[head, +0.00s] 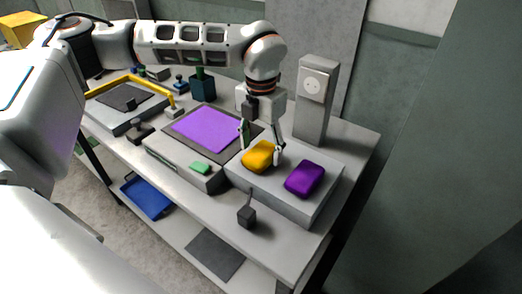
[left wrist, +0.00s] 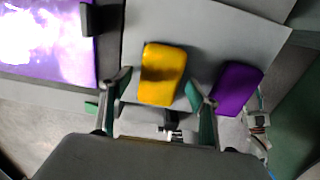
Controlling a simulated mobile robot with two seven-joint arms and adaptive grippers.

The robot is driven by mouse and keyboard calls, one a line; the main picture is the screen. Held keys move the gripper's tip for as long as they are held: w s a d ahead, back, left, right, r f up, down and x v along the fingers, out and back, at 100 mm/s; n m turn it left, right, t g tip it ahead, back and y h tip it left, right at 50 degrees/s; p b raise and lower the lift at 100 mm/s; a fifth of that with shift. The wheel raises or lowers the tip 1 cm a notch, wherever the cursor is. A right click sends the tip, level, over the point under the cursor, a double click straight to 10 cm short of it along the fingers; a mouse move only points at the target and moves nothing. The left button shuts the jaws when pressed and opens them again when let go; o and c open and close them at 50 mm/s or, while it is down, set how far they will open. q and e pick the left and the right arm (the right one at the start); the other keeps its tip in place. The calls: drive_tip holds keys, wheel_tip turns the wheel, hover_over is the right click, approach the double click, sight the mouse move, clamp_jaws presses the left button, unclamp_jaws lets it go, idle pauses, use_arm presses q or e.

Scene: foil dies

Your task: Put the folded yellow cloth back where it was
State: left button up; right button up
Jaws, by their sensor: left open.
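The folded yellow cloth (head: 259,156) lies on a raised grey block (head: 290,204) at the right end of the table. A folded purple cloth (head: 305,178) lies on the same block, to its right. My left gripper (head: 262,151) is open, with its fingers pointing down around the yellow cloth. In the left wrist view the yellow cloth (left wrist: 164,73) shows between and beyond the two open fingers (left wrist: 160,97). The purple cloth (left wrist: 237,88) is beyond the right finger. I cannot tell whether the fingers touch the yellow cloth. My right gripper is not in view.
A purple sheet (head: 206,128) lies on a dark mat left of the block. A small green pad (head: 201,167) is near it. A tall grey post (head: 315,99) stands behind the block. A dark weight with a handle (head: 246,215) stands in front. A blue tray (head: 148,197) sits on the lower shelf.

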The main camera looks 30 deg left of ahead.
sight(261, 152)
use_arm(q)
wheel_tip(261, 152, up, 11)
idle(0.3)
drive_tip(key=shift+s+f, duration=0.1)
drive_tip(key=shift+f, duration=0.05)
idle(0.4)
